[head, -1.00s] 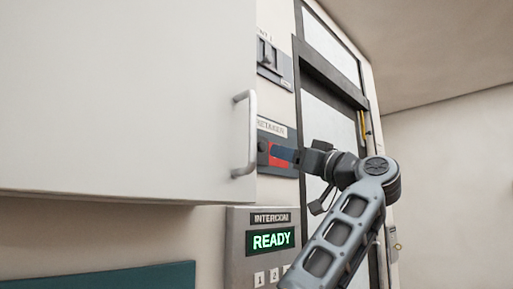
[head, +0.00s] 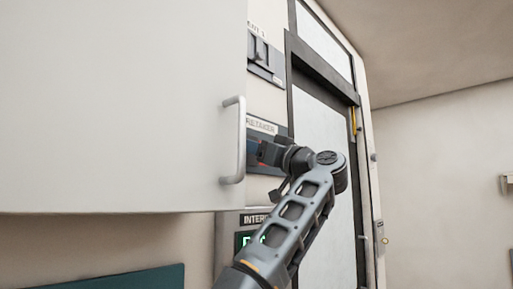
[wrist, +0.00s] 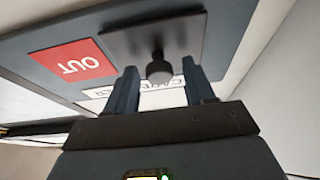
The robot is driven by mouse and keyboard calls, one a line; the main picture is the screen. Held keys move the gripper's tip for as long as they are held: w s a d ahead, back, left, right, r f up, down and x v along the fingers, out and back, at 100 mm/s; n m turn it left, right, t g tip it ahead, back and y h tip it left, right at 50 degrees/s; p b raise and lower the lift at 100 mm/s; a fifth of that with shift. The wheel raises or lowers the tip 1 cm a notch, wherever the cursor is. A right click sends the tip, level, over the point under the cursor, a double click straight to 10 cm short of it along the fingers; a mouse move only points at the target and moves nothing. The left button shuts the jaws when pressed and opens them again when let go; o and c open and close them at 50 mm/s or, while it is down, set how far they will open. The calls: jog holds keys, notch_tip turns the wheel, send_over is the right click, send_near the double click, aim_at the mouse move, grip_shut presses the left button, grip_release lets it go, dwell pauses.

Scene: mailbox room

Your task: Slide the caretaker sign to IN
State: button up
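The caretaker sign (wrist: 32,95) fills the upper left of the wrist view, upside down, with a red OUT panel (wrist: 72,64) showing. A dark slider plate (wrist: 190,35) with a round black knob (wrist: 159,68) sits beside the red panel. My gripper (wrist: 159,66) is open, its two fingers on either side of the knob with a gap visible on both sides. In the head view the sign's label (head: 262,126) shows at the wall, and my gripper (head: 253,151) covers most of the slider. Any IN panel is hidden.
A large white cabinet door (head: 110,100) with a metal handle (head: 236,140) stands close left of my gripper. Below is an intercom (head: 228,222), partly behind my arm. A dark-framed door (head: 325,130) is to the right. Another switch panel (head: 264,58) is above the sign.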

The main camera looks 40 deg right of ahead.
grip_shut()
jog(key=shift+d, duration=0.1)
dwell(0.4)
jog(key=d+b, duration=0.3)
jog(key=d, duration=0.8)
jog(key=shift+w+b, duration=0.15)
jog(key=shift+b, duration=0.25)
jog(key=shift+r, duration=0.1)
jog(key=shift+o, duration=0.4)
grip_release()
jog(key=shift+d, duration=0.15)
